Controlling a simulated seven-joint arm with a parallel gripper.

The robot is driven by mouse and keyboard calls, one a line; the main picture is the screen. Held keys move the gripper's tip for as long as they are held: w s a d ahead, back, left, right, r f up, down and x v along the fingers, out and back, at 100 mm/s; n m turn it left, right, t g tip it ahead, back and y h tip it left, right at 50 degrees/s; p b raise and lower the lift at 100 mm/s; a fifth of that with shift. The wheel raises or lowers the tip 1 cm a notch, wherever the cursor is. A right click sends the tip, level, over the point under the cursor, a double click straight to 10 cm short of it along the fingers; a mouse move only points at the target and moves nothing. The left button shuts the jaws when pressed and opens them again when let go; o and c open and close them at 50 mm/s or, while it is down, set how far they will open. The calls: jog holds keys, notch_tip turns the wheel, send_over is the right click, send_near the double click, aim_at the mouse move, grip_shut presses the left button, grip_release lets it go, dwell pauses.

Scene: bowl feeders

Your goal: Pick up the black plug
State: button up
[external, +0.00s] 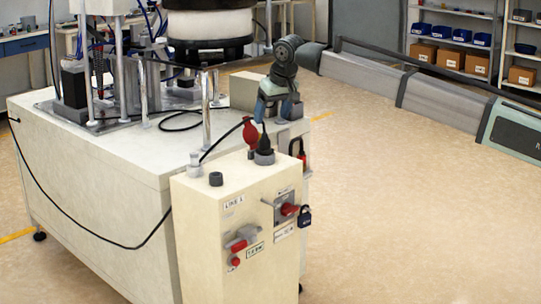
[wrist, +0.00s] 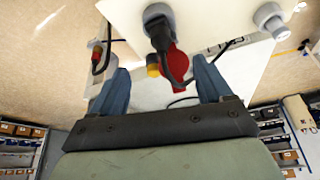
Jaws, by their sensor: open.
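The black plug (external: 265,140) stands upright in a grey round socket on top of the cream control box (external: 203,205), with a black cable at it. In the wrist view the plug (wrist: 158,30) shows at the top, beyond the fingertips and roughly midway between them. My gripper (external: 275,108) is above the plug in the external view, its blue fingers pointing down. In the wrist view my gripper (wrist: 161,68) is open, with nothing clamped between its fingers. A red disc-like part (external: 250,131) hangs beside the plug; in the wrist view it (wrist: 176,66) appears between the fingers.
A grey round fitting (external: 216,179) is on the box top near its front. The large white machine table (external: 95,165) stands behind the box, with metal posts (external: 206,108) near the plug. Open floor lies to the right.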

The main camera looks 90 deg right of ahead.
aim_at(266, 135)
jog(key=x, duration=0.4)
jog(key=shift+f, duration=0.2)
jog(key=shift+a+x, duration=0.1)
jog(key=shift+x, duration=1.45)
jog(key=shift+a+x, duration=0.15)
jog(key=shift+x, duration=1.4)
jog(key=c, duration=1.4)
